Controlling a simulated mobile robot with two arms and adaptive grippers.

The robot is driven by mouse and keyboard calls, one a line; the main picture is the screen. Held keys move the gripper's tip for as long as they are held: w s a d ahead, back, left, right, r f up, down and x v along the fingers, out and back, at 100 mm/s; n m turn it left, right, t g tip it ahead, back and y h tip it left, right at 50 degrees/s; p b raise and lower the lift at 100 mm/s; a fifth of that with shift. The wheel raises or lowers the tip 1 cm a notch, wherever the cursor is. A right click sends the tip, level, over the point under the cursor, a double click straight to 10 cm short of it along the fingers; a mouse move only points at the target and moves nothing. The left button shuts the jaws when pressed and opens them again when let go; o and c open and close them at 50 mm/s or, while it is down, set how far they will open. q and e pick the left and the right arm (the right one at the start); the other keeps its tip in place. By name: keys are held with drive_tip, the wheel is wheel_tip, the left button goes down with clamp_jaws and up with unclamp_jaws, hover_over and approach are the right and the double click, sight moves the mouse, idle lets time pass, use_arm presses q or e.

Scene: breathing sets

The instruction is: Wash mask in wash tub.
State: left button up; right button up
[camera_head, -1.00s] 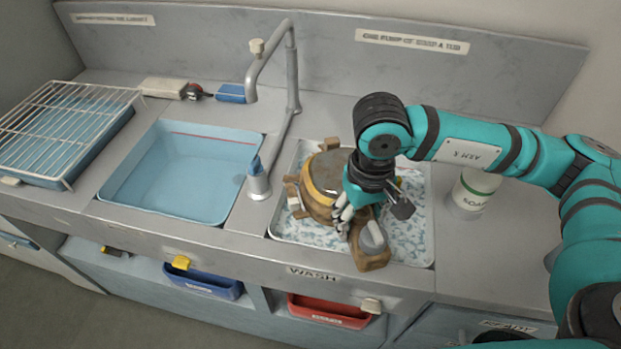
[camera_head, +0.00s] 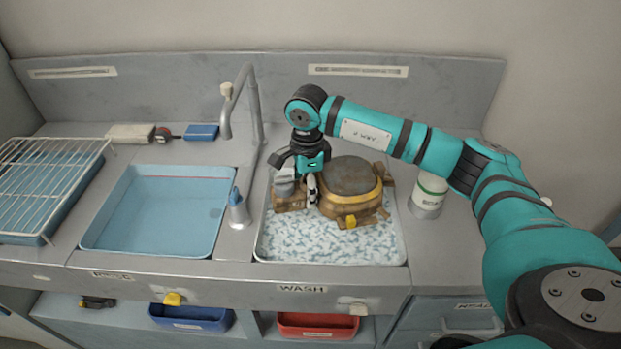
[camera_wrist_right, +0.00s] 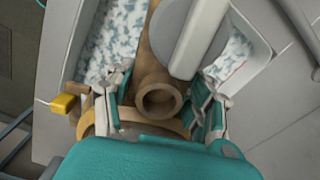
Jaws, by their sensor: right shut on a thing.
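The mask (camera_head: 353,178) is a brown and ochre face piece with a dark lens and a grey canister. It sits in the wash tub (camera_head: 392,250), which holds white and blue-flecked suds. My right gripper (camera_head: 311,186) is at the mask's left side, shut on it. In the right wrist view, the fingers of my right gripper (camera_wrist_right: 163,98) stand on both sides of a brown tube of the mask (camera_wrist_right: 160,98). The mask's underside is hidden. My left gripper is not in view.
A blue rinse basin (camera_head: 150,215) lies left of the wash tub, with a tap (camera_head: 258,115) between them. A wire rack (camera_head: 45,185) stands at the far left. A soap bottle (camera_head: 428,195) stands close to the tub's right. Blue (camera_head: 190,318) and red (camera_head: 318,326) bins sit below.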

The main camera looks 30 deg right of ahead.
drive_tip(key=shift+w+d+m, duration=0.65)
drive_tip(key=shift+d+m, duration=0.1)
drive_tip(key=shift+m, duration=0.45)
drive_tip(key=shift+w+d+f+m, duration=0.1)
drive_tip(key=shift+d+f+m, duration=0.1)
drive_tip(key=shift+m, duration=0.1)
wheel_tip(320, 180, down, 5)
drive_tip(key=b, duration=0.2)
drive_tip(key=shift+r+b, duration=0.1)
drive_tip(key=shift+b, duration=0.25)
use_arm(q)
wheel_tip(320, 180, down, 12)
drive_tip(key=b, duration=0.9)
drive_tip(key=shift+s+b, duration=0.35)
use_arm(e)
wheel_tip(320, 180, down, 13)
drive_tip(key=shift+a+f, duration=0.1)
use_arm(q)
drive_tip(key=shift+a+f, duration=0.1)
